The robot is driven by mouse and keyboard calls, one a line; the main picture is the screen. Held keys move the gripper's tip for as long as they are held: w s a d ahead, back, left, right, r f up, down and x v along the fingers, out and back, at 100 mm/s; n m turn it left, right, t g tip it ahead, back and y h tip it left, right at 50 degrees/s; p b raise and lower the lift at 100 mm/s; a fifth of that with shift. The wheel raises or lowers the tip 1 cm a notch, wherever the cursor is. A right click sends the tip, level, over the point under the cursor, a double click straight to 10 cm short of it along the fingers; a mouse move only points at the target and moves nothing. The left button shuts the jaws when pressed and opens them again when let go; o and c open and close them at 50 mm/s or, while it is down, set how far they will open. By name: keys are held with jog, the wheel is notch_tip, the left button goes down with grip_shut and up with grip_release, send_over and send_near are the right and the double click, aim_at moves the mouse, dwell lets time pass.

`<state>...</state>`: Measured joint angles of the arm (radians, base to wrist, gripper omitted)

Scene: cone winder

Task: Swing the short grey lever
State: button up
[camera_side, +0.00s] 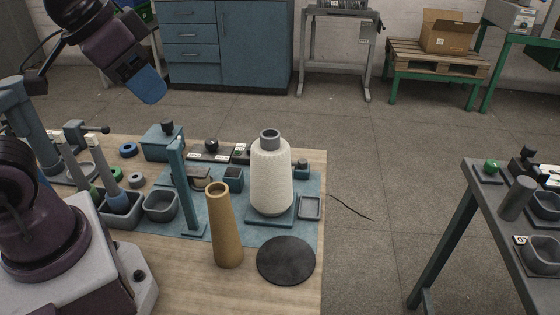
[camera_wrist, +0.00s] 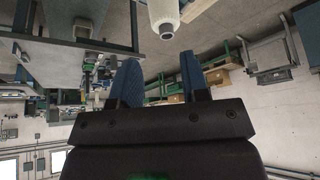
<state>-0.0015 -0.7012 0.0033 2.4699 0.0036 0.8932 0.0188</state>
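My gripper (camera_side: 147,86) is raised in the air at the upper left of the side view, well above the bench and apart from everything on it. The wrist view shows its two blue fingers (camera_wrist: 158,72) spread with nothing between them.
A tan cone (camera_side: 224,225) and a black disc (camera_side: 286,260) are at the bench's front. A blue-grey post (camera_side: 186,185) rises mid-bench. Small bins (camera_side: 161,205) and rings (camera_side: 128,150) lie left. A second bench (camera_side: 480,200) stands right, with open floor between.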

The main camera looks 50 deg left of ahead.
jog(key=shift+o, duration=1.1)
jog(key=w+a+m+g, duration=0.1)
jog(key=w, duration=0.7)
jog(key=shift+a+f, duration=0.35)
jog(key=w+a+f+m+g, duration=0.1)
jog(key=w+a+f+m, duration=0.1)
jog(key=w+f, duration=0.5)
jog(key=w+a+f+m, duration=0.1)
jog(key=w+f, duration=0.3)
jog(key=f, duration=0.4)
jog(key=w+a+f+m+g+y, duration=0.1)
jog(key=w+f, duration=0.3)
jog(key=f, duration=0.4)
jog(key=w+a+f+m+g, duration=0.1)
jog(key=w+a+f, duration=0.2)
jog(key=f, duration=0.6)
jog(key=shift+w+a+y, duration=0.3)
jog(key=shift+w+y, duration=0.1)
jog(key=shift+w, duration=0.15)
grip_shut()
